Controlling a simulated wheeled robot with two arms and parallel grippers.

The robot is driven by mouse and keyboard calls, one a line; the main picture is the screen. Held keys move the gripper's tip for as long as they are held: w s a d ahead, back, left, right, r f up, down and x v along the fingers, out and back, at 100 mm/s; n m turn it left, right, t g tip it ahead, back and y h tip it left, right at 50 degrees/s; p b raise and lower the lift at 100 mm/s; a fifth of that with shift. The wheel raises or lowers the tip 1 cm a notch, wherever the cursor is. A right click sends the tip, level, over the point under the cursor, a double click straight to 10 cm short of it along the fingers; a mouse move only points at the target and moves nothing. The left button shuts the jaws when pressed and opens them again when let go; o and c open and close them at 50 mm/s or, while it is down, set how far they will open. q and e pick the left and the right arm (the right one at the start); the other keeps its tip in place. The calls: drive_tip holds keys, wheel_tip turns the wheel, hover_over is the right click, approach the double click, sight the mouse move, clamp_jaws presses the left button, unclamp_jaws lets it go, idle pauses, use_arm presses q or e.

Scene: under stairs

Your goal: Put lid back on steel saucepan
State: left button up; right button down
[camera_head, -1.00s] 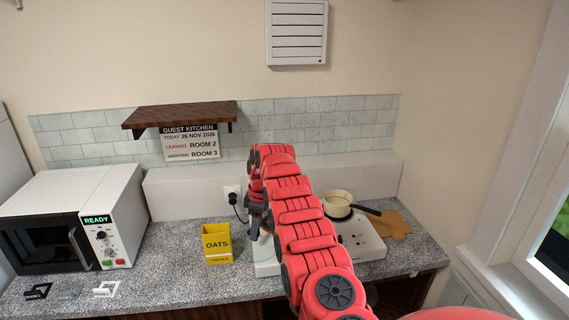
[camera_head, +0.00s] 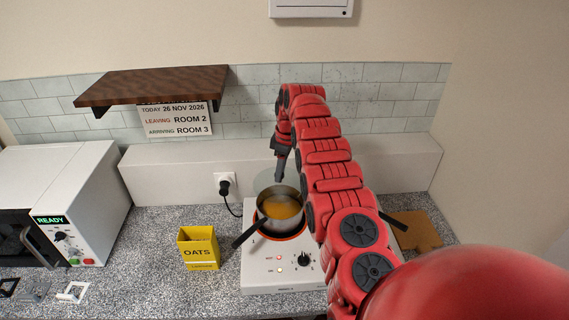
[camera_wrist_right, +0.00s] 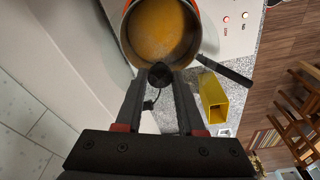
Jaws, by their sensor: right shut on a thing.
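The steel saucepan (camera_head: 281,212) stands on the left part of the white hob, uncovered, with orange food inside and a black handle pointing to the front left. It also shows in the right wrist view (camera_wrist_right: 160,38). My right gripper (camera_head: 280,176) is just behind and above the pan's far rim. Its fingers (camera_wrist_right: 160,84) are shut on a dark knob (camera_wrist_right: 160,74). A pale, see-through disc, seemingly the glass lid (camera_head: 265,181), shows at the gripper behind the pan; its edge is hard to make out. My left gripper is out of view.
The white hob (camera_head: 262,274) has lit lights and a knob at its front. A yellow oats box (camera_head: 199,250) stands left of it. A plug and cable (camera_head: 226,188) are behind. My arm hides the second pan, except its handle (camera_head: 393,221). A wooden shelf (camera_head: 150,86) overhangs at left.

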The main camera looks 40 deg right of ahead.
sight(282, 181)
wheel_tip(282, 181, down, 2)
drive_tip(key=shift+f+b, duration=0.2)
drive_tip(key=shift+b, duration=0.65)
drive_tip(key=shift+d+f, duration=0.1)
drive_tip(key=shift+f, duration=0.25)
drive_tip(key=shift+f+b, duration=0.65)
drive_tip(key=shift+f, duration=0.8)
drive_tip(key=shift+f+b, duration=0.15)
drive_tip(key=shift+b, duration=0.4)
drive_tip(key=shift+b, duration=0.65)
